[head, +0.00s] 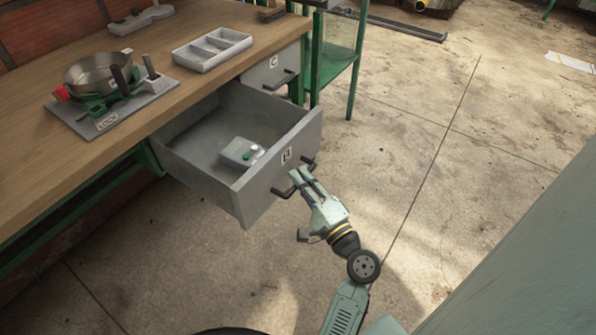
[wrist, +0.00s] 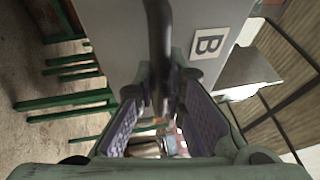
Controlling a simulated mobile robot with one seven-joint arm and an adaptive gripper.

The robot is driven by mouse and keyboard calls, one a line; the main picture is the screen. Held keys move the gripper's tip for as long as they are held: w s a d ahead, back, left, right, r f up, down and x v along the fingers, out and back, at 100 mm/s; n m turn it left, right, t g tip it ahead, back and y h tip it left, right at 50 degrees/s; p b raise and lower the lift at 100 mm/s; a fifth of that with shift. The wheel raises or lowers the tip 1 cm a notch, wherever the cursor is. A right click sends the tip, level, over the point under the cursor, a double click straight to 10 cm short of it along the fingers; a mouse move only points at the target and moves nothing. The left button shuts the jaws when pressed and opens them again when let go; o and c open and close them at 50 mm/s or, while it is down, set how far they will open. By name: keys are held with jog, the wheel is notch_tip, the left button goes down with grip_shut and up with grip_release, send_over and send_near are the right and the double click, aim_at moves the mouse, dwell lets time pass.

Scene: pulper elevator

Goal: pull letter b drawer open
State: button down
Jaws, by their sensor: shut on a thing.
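The letter B drawer (head: 258,202) is a grey metal drawer under the wooden bench, pulled well out, its inside showing. Its B label (wrist: 209,44) is clear in the wrist view. In the wrist view the handle (wrist: 159,45) runs between the two finger pads of my gripper (wrist: 163,88). The fingers hide part of the handle in the head view.
The C drawer (head: 268,70) beside it is shut. On the bench (head: 130,44) are a metal pan (head: 96,72) on a labelled base and a grey divided tray (head: 212,50). A green frame (head: 340,66) stands beyond the drawers. The concrete floor (head: 450,150) at right is clear.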

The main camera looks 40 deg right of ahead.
jog(key=c, duration=1.7)
grip_release()
jog(key=shift+o, duration=0.2)
